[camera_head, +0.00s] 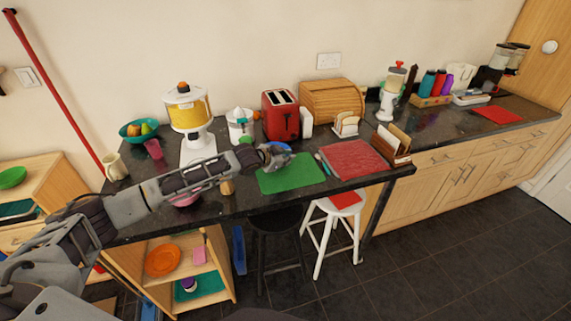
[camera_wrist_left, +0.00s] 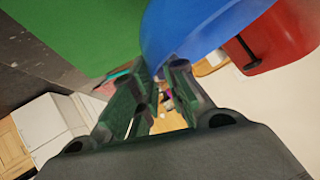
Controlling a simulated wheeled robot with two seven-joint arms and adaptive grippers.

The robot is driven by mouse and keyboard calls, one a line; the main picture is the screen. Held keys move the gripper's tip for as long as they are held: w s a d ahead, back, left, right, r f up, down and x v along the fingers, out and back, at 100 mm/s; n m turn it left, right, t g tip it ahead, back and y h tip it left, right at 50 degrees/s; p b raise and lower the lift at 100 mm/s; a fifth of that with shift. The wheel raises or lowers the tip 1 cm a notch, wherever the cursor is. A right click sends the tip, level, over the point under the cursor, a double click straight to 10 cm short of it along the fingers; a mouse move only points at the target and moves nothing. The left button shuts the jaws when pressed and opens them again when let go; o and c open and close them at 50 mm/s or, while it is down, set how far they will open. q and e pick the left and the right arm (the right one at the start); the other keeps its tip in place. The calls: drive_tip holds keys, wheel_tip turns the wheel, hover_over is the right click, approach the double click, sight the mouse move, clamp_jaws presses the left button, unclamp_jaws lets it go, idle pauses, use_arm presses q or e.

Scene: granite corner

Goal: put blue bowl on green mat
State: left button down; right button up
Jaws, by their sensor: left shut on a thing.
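The green mat (camera_head: 291,176) lies flat on the dark counter and also fills the upper left of the left wrist view (camera_wrist_left: 70,32). The blue bowl (camera_head: 279,146) is at the mat's back edge in the head view, partly hidden by my left gripper (camera_head: 270,155). In the left wrist view the blue bowl (camera_wrist_left: 200,28) is large, at the fingertips. My left gripper is shut on the bowl's edge. I cannot tell whether the bowl touches the mat. My right gripper is not in view.
A red toaster (camera_head: 281,117) and a white juicer (camera_head: 240,126) stand behind the mat. A red mat (camera_head: 352,159) lies to its right, with a wooden bread box (camera_head: 331,101) behind. A pink bowl (camera_head: 187,200) sits under my arm. Stools (camera_head: 329,215) stand in front.

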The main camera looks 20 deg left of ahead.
use_arm(q)
drive_tip(key=shift+f, duration=1.45)
drive_tip(key=c, duration=1.4)
unclamp_jaws()
drive_tip(key=shift+f, duration=0.1)
drive_tip(key=shift+c, duration=0.2)
drive_tip(key=shift+a, duration=0.1)
drive_tip(key=v, duration=1.2)
drive_tip(key=shift+b, duration=0.3)
